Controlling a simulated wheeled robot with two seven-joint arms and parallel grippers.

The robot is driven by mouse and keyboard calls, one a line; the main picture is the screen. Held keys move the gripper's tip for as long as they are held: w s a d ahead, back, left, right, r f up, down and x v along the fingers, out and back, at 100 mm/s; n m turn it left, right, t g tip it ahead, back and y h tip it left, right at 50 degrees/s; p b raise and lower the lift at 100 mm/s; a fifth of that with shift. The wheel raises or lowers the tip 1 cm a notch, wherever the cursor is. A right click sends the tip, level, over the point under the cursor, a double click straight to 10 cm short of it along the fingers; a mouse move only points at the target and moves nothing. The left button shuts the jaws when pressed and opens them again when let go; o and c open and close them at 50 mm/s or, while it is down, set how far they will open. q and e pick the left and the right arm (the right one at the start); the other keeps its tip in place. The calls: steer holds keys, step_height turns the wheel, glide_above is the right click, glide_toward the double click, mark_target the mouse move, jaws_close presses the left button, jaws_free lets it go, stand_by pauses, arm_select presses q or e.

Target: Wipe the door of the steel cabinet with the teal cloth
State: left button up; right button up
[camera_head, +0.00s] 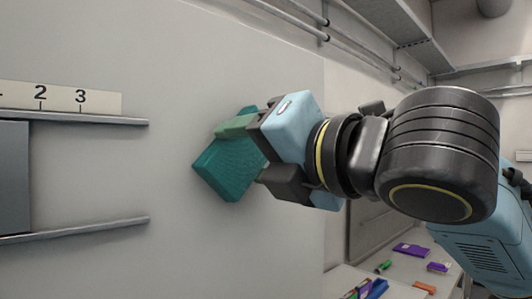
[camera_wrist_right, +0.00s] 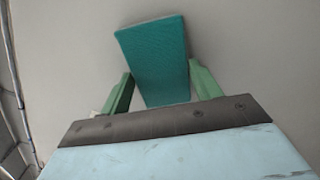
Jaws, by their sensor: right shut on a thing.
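The teal cloth (camera_head: 228,170) is a thick, folded pad in the middle of the head view. My right gripper (camera_head: 250,152) is shut on it, with one green finger on each side. In the right wrist view the cloth (camera_wrist_right: 155,55) sticks out past the fingers (camera_wrist_right: 163,88) toward a plain grey surface. That surface, which looks like the steel cabinet's door (camera_head: 180,70), is flat and upright behind the cloth. The cloth is at or very near it; I cannot tell whether they touch. My left gripper is not in view.
Two horizontal rails (camera_head: 80,229) and a numbered strip (camera_head: 60,97) stand at the left. Pipes (camera_head: 335,38) run along the upper wall. A bench at lower right holds a purple box (camera_head: 411,250) and other small items. The grey surface between rails and cloth is clear.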

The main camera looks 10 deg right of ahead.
mark_target(198, 155)
steer(key=shift+s+a, duration=0.8)
steer(key=shift+a, duration=0.25)
steer(key=shift+s+a, duration=0.75)
steer(key=shift+a, duration=0.3)
steer(key=shift+v, duration=3)
steer(key=shift+d, duration=0.1)
steer(key=v, duration=0.3)
steer(key=shift+w, duration=0.15)
